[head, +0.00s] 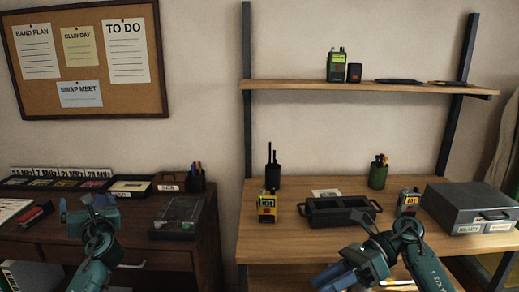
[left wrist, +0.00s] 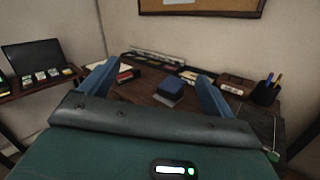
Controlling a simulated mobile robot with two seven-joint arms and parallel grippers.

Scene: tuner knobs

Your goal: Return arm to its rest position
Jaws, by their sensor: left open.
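My left arm comes in from the lower left in the head view. Its gripper (head: 80,215) hangs over the front of the dark desk (head: 150,257). In the left wrist view its two blue fingers (left wrist: 155,88) stand wide apart with nothing held between them. A small dark box with a blue-grey top (left wrist: 171,88) shows beyond them on the desk. My right arm comes in from the lower right, and its blue gripper (head: 343,277) is low in front of the wooden workbench (head: 300,245). Its fingertips are not clear enough to tell its state.
On the workbench stand a yellow device (head: 267,207), a black carrier (head: 338,210), another small device (head: 409,202) and a grey case (head: 470,207). A dark clear-topped box (head: 177,217) and pen cup (head: 196,179) are on the desk. A shelf (head: 300,84) hangs above.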

